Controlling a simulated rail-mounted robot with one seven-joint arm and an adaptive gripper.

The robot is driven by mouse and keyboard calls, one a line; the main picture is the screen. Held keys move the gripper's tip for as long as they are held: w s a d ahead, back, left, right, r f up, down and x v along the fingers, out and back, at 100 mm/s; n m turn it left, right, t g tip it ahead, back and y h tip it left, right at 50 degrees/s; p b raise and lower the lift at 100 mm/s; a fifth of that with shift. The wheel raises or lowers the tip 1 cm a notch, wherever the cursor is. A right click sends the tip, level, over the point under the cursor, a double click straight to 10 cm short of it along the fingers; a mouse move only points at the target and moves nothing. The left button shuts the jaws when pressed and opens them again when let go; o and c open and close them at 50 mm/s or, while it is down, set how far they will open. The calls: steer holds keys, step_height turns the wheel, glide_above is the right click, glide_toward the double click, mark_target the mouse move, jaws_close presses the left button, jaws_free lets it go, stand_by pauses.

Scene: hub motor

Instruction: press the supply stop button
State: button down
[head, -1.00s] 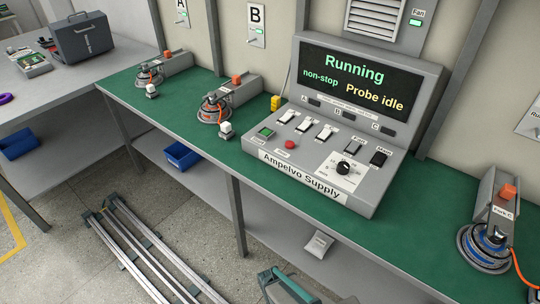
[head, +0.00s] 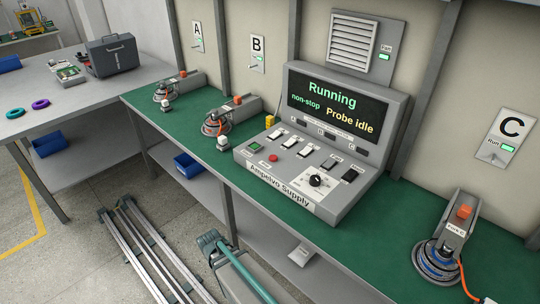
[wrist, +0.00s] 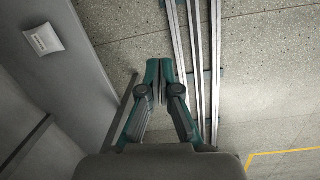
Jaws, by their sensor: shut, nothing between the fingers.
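The console's screen (head: 335,108) reads "Running", "non-stop" and "Probe idle". My gripper (head: 208,240) is low in the head view, in front of the bench and below its top, well apart from the red button. In the wrist view my gripper (wrist: 160,75) has its teal fingers together with nothing between them. The console and button are not in the wrist view.
The green bench top (head: 390,225) carries hub motors on stands, one (head: 436,257) at the right and two left of the console. White switches (head: 305,152) and a black knob (head: 316,180) are near the red button. A white packet (head: 300,252) lies on the lower shelf.

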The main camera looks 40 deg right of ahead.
steer(key=w+d+r+m+t+h+p, duration=0.1)
steer(key=w+d+r+t, duration=0.1)
steer(key=w+d+r, duration=0.65)
step_height(320, 180, up, 28)
steer(key=m+t+h+p, duration=0.1)
steer(key=m+t+h, duration=0.1)
steer(key=m+h, duration=0.35)
glide_above(272, 158)
steer(key=n+h, duration=0.1)
steer(key=n, duration=0.1)
steer(key=shift+w+d+r, duration=0.1)
steer(key=shift+d, duration=0.05)
steer(key=shift+f+b, duration=2.2)
steer(key=shift+f, duration=2.25)
steer(key=shift+f, duration=0.1)
steer(key=shift+f+b, duration=0.3)
steer(key=shift+b, duration=0.05)
